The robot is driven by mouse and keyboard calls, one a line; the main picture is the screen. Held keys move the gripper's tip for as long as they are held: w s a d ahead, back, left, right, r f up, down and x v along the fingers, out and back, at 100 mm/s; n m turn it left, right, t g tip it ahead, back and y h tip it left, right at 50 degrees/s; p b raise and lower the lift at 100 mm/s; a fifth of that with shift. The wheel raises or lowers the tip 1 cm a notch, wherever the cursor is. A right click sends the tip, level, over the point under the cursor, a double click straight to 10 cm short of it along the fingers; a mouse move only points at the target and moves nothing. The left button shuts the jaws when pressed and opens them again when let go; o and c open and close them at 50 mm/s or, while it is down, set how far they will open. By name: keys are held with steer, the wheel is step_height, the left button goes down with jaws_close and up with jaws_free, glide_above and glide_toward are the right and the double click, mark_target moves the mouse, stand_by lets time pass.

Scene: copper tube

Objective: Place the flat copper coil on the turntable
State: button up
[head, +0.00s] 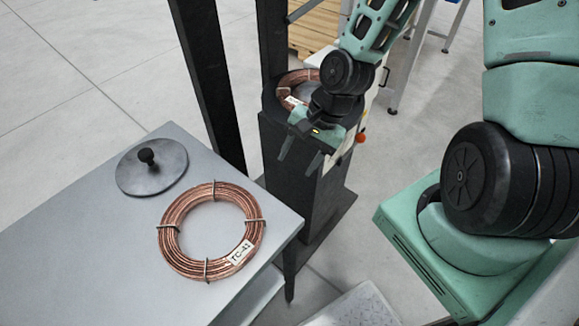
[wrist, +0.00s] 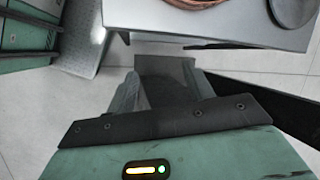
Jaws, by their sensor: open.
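A flat copper coil (head: 170,222) with several ties and a white tag lies on the grey table (head: 95,215) in the head view; its edge shows at the top of the wrist view (wrist: 195,3). Another copper coil (head: 284,82) with a tag sits in the round dark top, apparently the turntable (head: 269,104), of a black pedestal, partly hidden by my wrist. My gripper (head: 298,165) is open and empty, fingers pointing down, in front of the pedestal and right of the table coil, apart from both coils. In the wrist view nothing shows held between the fingers (wrist: 165,78).
A grey disc with a black knob (head: 151,168) lies behind the table coil. A black post (head: 209,80) stands behind the table. The black pedestal (head: 285,160) is beside the table's right corner. Pale floor is open at upper left.

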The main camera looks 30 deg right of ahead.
steer(key=s+a+r+n+h, duration=0.2)
steer(key=s+a+r+n, duration=0.3)
steer(key=r+n, duration=0.3)
steer(key=s+a+r+n+h, duration=0.2)
steer(key=s+a+r+n, duration=0.3)
steer(key=s+r+n, duration=0.3)
steer(key=shift+s+n+g, duration=0.2)
steer(key=shift+n+g, duration=0.1)
steer(key=shift+n, duration=0.6)
